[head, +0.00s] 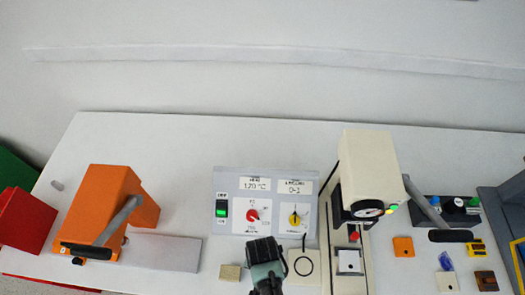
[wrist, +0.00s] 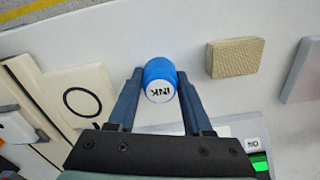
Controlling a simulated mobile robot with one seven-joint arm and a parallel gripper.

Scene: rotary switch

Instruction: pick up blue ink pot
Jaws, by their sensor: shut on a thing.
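The blue ink pot (wrist: 159,72) is a small blue cylinder with a white face lettered INK. In the wrist view it sits between the two fingertips of my gripper (wrist: 158,82), which is shut on it. In the head view my gripper (head: 266,254) is at the front middle of the table, just in front of the control panel, and hides the pot there. I cannot tell whether the pot touches the table.
A tan block (head: 230,272) and a white plate with a black ring (head: 303,266) flank my gripper. Behind it stands the control panel (head: 262,182) with red and yellow knobs. An orange press (head: 105,205) is left, a cream press (head: 367,165) right.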

